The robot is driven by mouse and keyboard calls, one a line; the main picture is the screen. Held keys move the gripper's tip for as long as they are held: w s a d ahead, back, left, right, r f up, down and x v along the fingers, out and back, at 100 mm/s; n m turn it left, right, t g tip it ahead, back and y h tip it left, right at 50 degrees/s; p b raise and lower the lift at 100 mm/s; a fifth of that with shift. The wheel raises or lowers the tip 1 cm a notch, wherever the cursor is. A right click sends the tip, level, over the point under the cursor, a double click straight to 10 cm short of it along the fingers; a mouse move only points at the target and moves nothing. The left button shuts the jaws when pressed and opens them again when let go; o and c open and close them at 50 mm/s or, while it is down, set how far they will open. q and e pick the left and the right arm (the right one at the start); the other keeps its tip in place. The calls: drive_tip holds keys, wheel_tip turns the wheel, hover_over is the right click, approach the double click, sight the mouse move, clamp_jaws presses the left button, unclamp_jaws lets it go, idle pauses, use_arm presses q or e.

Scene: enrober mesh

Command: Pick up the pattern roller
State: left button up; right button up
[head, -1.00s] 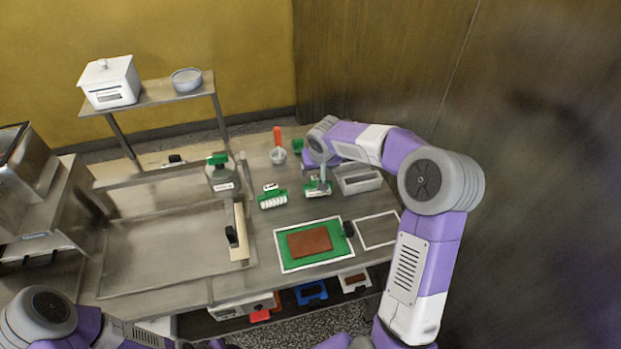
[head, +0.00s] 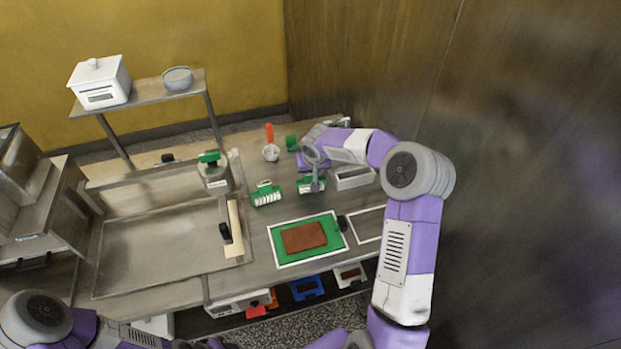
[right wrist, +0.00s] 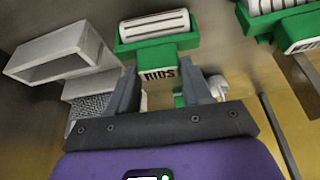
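Two green pattern rollers lie on the steel table in the head view. One roller (head: 265,194) with a white ribbed drum lies to the left. The other roller (head: 305,187) is under my right gripper (head: 316,184), which partly hides it. In the right wrist view this roller (right wrist: 157,42) has a white slotted drum and a green holder labelled "RIBS". My right gripper (right wrist: 160,80) is open there, its two fingers apart on either side of the label end. I see no clear contact. Only my left arm shows at bottom left; its gripper is out of view.
A grey open box (head: 353,178) stands right of the rollers. An orange-handled scoop (head: 270,150) and a green-topped container (head: 214,175) stand behind and left. A green mat (head: 333,240) with a brown slab (head: 304,237) lies in front. A large tray (head: 110,285) lies left.

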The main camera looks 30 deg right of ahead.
drive_tip(key=c, duration=0.7)
drive_tip(key=shift+o, duration=0.2)
wheel_tip(320, 180, up, 10)
drive_tip(key=p, duration=0.1)
